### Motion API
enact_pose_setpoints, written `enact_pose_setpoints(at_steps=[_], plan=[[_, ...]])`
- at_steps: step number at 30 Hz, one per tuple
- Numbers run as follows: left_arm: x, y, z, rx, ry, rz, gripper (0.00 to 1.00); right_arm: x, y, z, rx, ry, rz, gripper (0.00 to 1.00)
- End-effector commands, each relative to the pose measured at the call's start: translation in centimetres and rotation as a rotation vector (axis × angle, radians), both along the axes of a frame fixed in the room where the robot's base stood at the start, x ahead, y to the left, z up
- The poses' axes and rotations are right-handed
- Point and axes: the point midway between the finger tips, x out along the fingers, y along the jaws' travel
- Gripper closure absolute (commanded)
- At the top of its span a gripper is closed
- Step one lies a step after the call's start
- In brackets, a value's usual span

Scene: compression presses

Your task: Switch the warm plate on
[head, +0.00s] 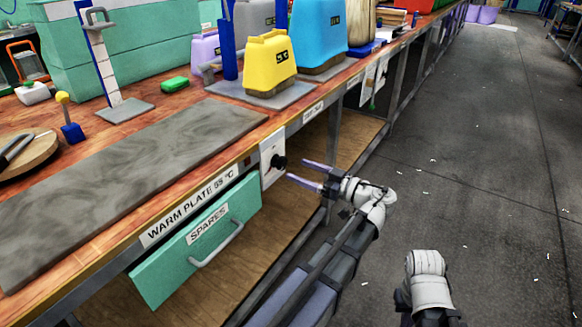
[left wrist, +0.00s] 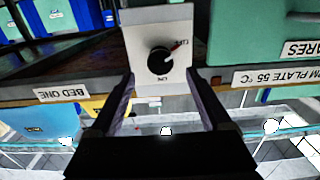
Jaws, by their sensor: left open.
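The warm plate (head: 130,160) is a flat grey slab on the wooden bench, labelled "WARM PLATE 55 °C" on the bench edge. Its switch is a black rotary knob (head: 280,161) on a white panel on the bench front. In the left wrist view, seen upside down, the knob (left wrist: 160,60) has a red pointer towards the upper-right mark, which looks like OFF; ON is below it. My left gripper (head: 298,170) is open and empty in front of the knob, its fingers either side of the knob's line, apparently not touching. My right gripper is out of view.
A small dark red lamp (head: 247,162) sits beside the panel. A green SPARES drawer (head: 200,240) with a handle is left of it, under the bench. Presses with yellow (head: 269,62) and blue blocks stand behind.

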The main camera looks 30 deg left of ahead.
Motion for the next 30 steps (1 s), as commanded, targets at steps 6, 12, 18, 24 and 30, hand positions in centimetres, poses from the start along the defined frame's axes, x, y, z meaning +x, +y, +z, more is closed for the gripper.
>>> enact_pose_setpoints(at_steps=[6, 12, 18, 24, 30], plan=[[0.2, 3.1, 0.0, -0.001, 0.001, 0.002, 0.18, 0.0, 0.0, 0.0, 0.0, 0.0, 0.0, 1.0], [0.3, 4.4, 0.0, -0.001, 0.001, 0.0, 0.18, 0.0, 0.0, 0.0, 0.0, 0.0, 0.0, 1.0], [0.4, 4.5, 0.0, -0.001, 0.001, -0.001, 0.18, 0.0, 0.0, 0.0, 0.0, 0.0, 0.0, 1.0], [0.4, 4.5, 0.0, -0.001, 0.001, -0.001, 0.31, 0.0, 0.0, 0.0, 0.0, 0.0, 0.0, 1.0], [0.4, 4.5, 0.0, -0.001, 0.001, -0.001, 0.53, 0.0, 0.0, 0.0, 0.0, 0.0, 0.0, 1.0]])
